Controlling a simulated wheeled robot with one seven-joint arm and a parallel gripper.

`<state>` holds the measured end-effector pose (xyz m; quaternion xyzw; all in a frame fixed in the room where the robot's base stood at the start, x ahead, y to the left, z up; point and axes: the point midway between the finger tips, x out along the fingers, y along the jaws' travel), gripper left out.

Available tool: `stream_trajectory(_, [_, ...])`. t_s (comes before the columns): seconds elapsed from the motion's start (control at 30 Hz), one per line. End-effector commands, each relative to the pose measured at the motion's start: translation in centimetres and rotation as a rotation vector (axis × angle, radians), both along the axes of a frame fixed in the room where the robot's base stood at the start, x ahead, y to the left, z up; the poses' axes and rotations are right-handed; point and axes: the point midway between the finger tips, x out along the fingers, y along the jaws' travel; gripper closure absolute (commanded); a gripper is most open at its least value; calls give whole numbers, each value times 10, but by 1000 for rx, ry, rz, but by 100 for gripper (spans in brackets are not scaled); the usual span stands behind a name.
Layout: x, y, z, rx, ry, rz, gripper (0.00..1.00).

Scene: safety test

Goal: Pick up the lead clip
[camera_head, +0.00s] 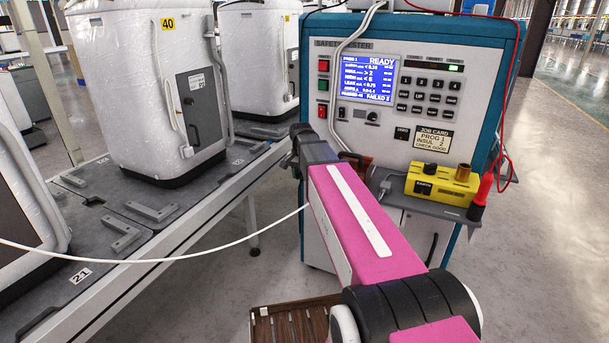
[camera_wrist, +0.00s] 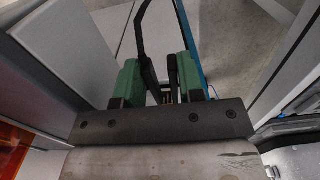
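A thin black loop or strip rises beside the left finger, and a small brownish detail shows low in the gap; I cannot tell what either is. In the head view my pink arm reaches toward the tester's front, and its fingertips are hidden. A small grey clip-like piece (camera_head: 385,184) sits at the left end of the tester's shelf, beside a yellow block; I cannot tell for certain that it is the lead clip.
The blue and white safety tester (camera_head: 420,62) stands ahead. Its grey shelf (camera_head: 420,207) holds a yellow block (camera_head: 441,184) with a brass post, and a red probe (camera_head: 482,190) at its right end. A conveyor (camera_head: 150,235) with white wrapped units runs left. Floor is clear at right.

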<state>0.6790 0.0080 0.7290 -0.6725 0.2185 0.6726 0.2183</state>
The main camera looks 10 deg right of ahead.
Motion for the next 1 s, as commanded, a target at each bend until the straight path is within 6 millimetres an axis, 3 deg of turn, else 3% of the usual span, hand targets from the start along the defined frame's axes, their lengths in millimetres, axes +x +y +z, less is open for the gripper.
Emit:
stream_trajectory(0.53, [0,0,7,0,-1,0,82])
stream_trajectory(0.87, [-1,1,44,0,-3,0,82])
stream_trajectory(1.0, [-23,24,59,0,-3,2,82])
